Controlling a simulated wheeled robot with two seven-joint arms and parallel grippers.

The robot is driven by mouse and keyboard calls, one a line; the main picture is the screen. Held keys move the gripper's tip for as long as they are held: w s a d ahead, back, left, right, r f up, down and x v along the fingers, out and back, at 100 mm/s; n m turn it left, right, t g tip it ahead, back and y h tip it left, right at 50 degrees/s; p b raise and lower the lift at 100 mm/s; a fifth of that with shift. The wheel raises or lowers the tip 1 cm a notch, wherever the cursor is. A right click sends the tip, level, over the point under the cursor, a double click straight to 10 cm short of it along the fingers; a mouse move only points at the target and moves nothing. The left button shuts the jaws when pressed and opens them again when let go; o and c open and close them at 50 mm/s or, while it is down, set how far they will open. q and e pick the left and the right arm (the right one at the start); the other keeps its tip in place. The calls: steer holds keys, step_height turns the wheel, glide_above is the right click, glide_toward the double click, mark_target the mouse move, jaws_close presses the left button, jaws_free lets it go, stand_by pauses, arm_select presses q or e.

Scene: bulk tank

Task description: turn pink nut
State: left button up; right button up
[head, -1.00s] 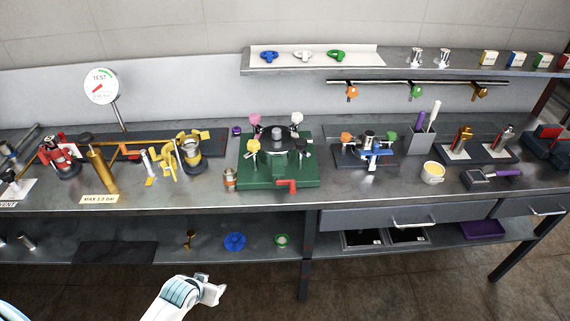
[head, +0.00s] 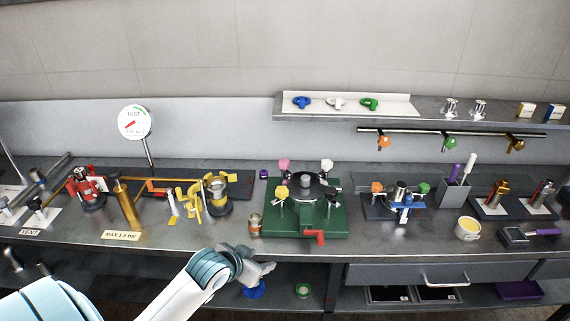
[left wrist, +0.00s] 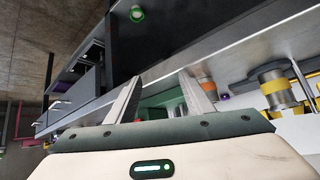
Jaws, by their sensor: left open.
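The pink nut (head: 284,164) is a small knob at the back left corner of the green fixture (head: 272,231), beside a dark round lid (head: 318,192) in the head view. A white nut (head: 327,165) and a yellow nut (head: 281,192) stand at other corners. My left gripper (head: 268,269) is open and empty in front of the bench edge, below and apart from the fixture. In the left wrist view its two fingers (left wrist: 163,95) are spread, with part of the green fixture (left wrist: 170,100) showing behind them. My right gripper is out of view.
A small copper-coloured can (head: 254,224) stands left of the fixture. Yellow clamps and a steel cylinder (head: 217,196) stand further left. A red handle (head: 315,237) sticks out at the fixture's front. The bench front edge (head: 180,247) lies close to my left gripper.

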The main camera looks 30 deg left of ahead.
mark_target(281, 163)
arm_select(q)
steer(key=w+a+r+t, duration=0.1)
steer(key=w+a+r, duration=0.2)
steer(key=r, duration=0.3)
steer(key=w+a+r+t, duration=0.2)
steer(key=w+a+r, duration=0.1)
steer(key=w+r, duration=0.2)
steer(key=w+a+r+n+t, duration=0.1)
steer(key=w+a+r, duration=0.3)
steer(key=r, duration=0.3)
steer(key=shift+r+y, duration=0.15)
steer(key=shift+y, duration=0.15)
steer(key=shift+w, duration=0.2)
steer(key=p+x, duration=0.4)
steer(key=x, duration=1.1)
steer(key=shift+w, duration=0.25)
steer(key=shift+x, duration=0.85)
steer(key=shift+d, duration=0.1)
steer(key=c, duration=1.1)
